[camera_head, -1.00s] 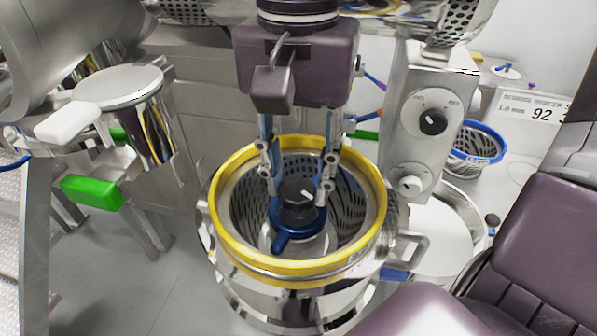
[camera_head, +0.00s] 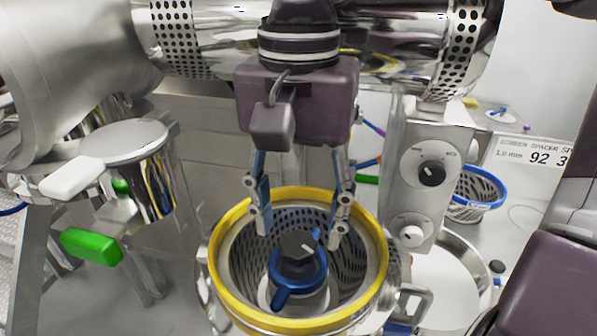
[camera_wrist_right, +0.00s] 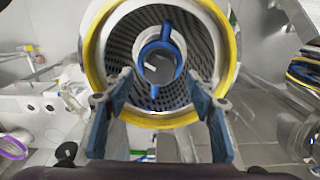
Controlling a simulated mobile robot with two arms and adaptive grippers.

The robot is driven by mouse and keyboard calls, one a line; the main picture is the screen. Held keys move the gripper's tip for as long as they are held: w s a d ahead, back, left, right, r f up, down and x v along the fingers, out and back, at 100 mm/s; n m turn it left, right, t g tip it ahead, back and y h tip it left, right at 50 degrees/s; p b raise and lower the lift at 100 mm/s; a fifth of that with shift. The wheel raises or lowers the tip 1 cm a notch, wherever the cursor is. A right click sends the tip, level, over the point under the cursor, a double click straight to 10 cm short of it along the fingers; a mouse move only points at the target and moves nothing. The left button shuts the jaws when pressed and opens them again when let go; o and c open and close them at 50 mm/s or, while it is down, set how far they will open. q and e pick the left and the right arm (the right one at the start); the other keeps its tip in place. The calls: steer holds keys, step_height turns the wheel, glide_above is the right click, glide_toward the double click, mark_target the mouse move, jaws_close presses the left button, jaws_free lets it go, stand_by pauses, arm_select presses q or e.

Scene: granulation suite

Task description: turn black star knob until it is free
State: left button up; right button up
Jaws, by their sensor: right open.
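The black star knob (camera_head: 297,244) sits at the centre of a blue ring-shaped part (camera_head: 285,281) with a short arm, down inside the yellow-rimmed perforated basket (camera_head: 222,284). In the right wrist view the knob (camera_wrist_right: 156,66) shows as a dark centre, and the blue part (camera_wrist_right: 154,90) surrounds it. My right gripper (camera_head: 299,232) points down over the basket. Its fingers are spread wide on either side, above the knob, with nothing between them. It also shows open in the right wrist view (camera_wrist_right: 157,92). My left gripper is not in view.
A grey control box (camera_head: 416,170) with dials stands close right of the basket. A blue-rimmed strainer (camera_head: 484,186) is behind it. A green block (camera_head: 91,246) and a steel lid (camera_head: 125,142) are at left. A large steel cylinder (camera_head: 320,42) spans the back.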

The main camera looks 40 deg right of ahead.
mark_target(299, 240)
step_height(299, 240, up, 10)
stand_by(0.3)
stand_by(0.4)
